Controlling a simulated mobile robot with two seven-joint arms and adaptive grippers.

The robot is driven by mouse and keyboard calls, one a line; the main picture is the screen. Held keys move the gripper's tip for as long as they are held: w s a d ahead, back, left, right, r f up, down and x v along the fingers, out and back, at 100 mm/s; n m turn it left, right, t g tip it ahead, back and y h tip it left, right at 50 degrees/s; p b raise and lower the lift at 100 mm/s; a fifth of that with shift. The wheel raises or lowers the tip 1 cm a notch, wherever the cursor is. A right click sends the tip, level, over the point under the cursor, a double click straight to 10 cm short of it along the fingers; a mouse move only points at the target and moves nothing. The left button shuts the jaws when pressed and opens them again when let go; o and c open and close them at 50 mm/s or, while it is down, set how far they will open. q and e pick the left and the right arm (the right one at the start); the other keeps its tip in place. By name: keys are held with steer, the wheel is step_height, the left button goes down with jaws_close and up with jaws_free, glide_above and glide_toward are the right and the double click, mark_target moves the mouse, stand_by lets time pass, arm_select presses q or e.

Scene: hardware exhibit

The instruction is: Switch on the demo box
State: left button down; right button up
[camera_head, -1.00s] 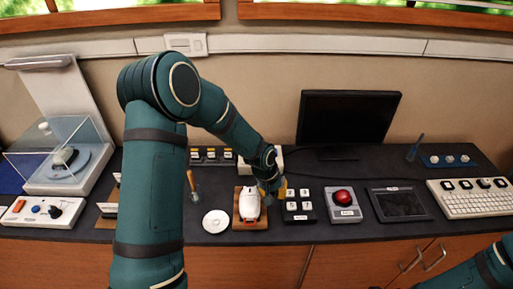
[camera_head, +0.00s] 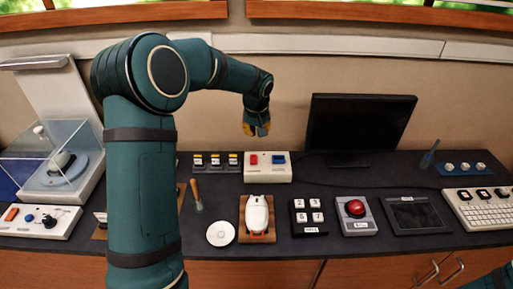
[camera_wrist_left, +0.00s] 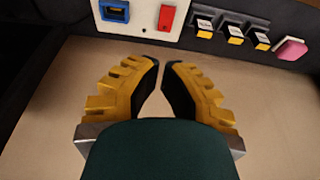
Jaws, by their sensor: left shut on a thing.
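A white box (camera_head: 282,173) with a red block (camera_head: 254,160) and a blue part (camera_head: 279,159) on top stands at the back of the counter; I take it as the demo box. In the left wrist view its white face (camera_wrist_left: 142,14) shows at the top, with a blue framed switch (camera_wrist_left: 115,11) and the red part (camera_wrist_left: 166,17). My left gripper (camera_head: 257,129) is above and behind the box, apart from it. Its yellow fingers (camera_wrist_left: 162,65) are drawn close together; I cannot make out anything between them. My right gripper is out of view.
Three small yellow-fronted switches (camera_head: 215,161) stand left of the box. In front are a white mouse-like device (camera_head: 257,214), a keypad (camera_head: 306,216), a red button (camera_head: 355,208) and a tablet (camera_head: 411,215). A monitor (camera_head: 360,122) stands to the right.

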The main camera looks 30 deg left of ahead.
mark_target(256, 156)
arm_select(q)
steer(key=x, duration=0.4)
steer(key=b+x, duration=0.1)
steer(key=x, duration=0.3)
steer(key=b+x, duration=0.1)
steer(key=x, duration=0.3)
steer(key=shift+s+d+f, duration=0.15)
steer(key=shift+s+f, duration=0.1)
steer(key=shift+f, duration=0.7)
steer(key=shift+f+b, duration=0.55)
steer(key=shift+b, duration=0.3)
steer(key=shift+s+d+r, duration=0.1)
steer(key=shift+s+r, duration=0.05)
steer(key=shift+r, duration=0.05)
steer(key=shift+w+p, duration=0.2)
steer(key=shift+p, duration=0.1)
steer(key=shift+w+a+r, duration=0.15)
steer(key=shift+w+a, duration=0.3)
steer(key=shift+w, duration=0.05)
